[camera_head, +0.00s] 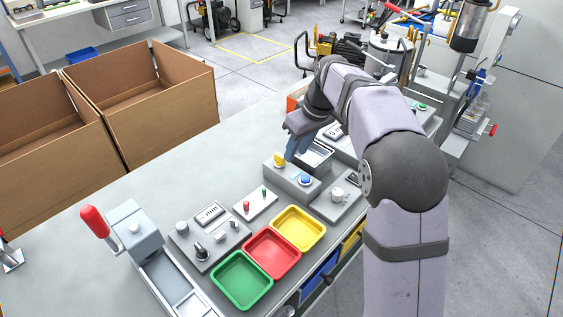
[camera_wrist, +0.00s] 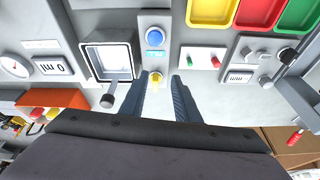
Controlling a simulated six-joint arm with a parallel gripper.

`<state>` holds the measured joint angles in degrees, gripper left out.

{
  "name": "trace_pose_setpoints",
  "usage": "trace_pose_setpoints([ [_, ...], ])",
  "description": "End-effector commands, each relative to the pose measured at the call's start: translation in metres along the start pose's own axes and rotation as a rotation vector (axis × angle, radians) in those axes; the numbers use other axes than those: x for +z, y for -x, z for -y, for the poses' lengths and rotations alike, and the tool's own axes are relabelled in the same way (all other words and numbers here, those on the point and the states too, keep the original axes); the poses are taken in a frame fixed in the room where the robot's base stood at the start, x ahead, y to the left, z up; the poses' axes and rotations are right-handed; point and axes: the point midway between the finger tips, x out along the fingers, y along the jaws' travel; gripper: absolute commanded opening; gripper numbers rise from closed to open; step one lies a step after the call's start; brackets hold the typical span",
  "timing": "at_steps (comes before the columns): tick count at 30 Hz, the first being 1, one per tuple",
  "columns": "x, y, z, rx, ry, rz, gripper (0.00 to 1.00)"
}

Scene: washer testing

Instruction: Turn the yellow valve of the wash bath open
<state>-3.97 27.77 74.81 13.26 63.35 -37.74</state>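The yellow valve (camera_head: 279,160) stands on a grey block beside a blue button (camera_head: 305,180). In the wrist view the yellow valve (camera_wrist: 156,79) shows between my two finger tips, with the blue button (camera_wrist: 155,38) beyond it. The wash bath (camera_head: 319,151) is an open metal basin next to the block; it also shows in the wrist view (camera_wrist: 92,62). My gripper (camera_wrist: 157,80) is open and empty. In the head view my gripper (camera_head: 296,148) is just behind and right of the valve. I cannot tell whether a finger touches it.
Yellow (camera_head: 298,228), red (camera_head: 271,254) and green (camera_head: 241,281) trays lie at the bench front. A grey control box (camera_head: 209,238) and a red-handled lever device (camera_head: 130,236) stand to the left. Cardboard boxes (camera_head: 140,95) stand behind the bench.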

Motion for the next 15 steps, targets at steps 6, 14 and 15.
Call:
trace_pose_setpoints([
  [6, -0.032, -0.011, -0.005, -0.011, 0.108, -0.052, 0.29],
  [14, -0.040, -0.011, -0.005, -0.014, 0.137, -0.064, 0.29],
  [15, -0.040, -0.011, -0.005, -0.014, 0.137, -0.064, 0.29],
])
